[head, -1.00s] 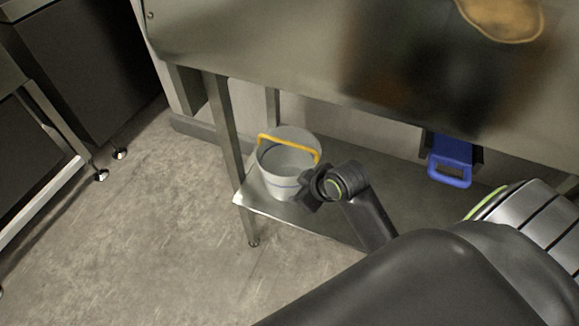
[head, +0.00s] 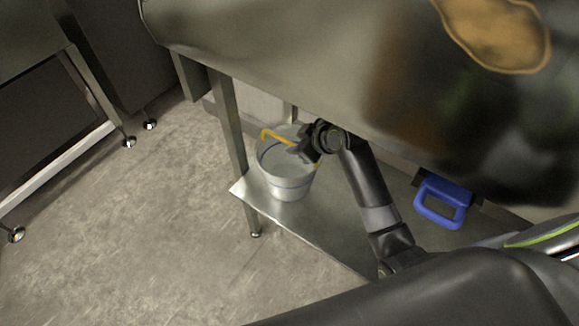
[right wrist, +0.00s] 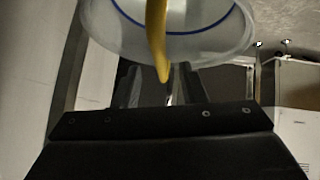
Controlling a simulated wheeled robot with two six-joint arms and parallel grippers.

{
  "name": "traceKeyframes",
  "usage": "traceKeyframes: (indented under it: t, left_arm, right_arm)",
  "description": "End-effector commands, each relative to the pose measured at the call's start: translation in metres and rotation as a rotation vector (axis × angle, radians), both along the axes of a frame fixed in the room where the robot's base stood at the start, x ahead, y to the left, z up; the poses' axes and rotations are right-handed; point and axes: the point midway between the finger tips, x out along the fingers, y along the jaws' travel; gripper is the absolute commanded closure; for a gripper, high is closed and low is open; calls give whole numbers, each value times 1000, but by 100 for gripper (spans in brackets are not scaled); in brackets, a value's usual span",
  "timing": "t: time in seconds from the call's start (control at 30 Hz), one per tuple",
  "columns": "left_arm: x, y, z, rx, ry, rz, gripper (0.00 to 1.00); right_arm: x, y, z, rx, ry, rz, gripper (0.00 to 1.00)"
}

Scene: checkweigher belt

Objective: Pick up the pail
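The pail (head: 288,186), pale grey-white with a blue line around it, stands upright on the lower steel shelf under the table. Its yellow handle (head: 276,136) is raised across the mouth. My right gripper (head: 300,150) is at the pail's mouth, by the handle, and hides part of both. In the right wrist view the pail (right wrist: 110,35) fills the top. The yellow handle (right wrist: 156,38) runs down toward the gap between my right fingers (right wrist: 160,88), which look apart. I cannot tell whether they touch it. My left gripper is not in view.
The steel table top (head: 300,70) overhangs the shelf (head: 300,222). A table leg (head: 232,130) stands just left of the pail. A blue-handled thing (head: 443,201) is right of my forearm. The floor (head: 150,240) at left is clear.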

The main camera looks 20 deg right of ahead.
Motion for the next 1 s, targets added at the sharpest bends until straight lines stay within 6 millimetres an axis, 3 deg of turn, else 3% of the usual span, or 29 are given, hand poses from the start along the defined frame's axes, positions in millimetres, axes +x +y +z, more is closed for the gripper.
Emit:
traceKeyframes:
  t: [0.3, 0.6, 0.93, 1.0]
  left_arm:
    - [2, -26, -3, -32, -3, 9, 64]
    - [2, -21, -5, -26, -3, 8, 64]
    - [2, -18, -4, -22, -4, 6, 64]
    - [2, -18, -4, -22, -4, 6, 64]
  right_arm:
    - [13, 8, -14, 0, 1, 1, 62]
    - [35, 20, -39, 1, 0, -1, 62]
    - [38, 22, -42, 0, -1, -1, 62]
    - [38, 22, -42, 0, -1, -1, 70]
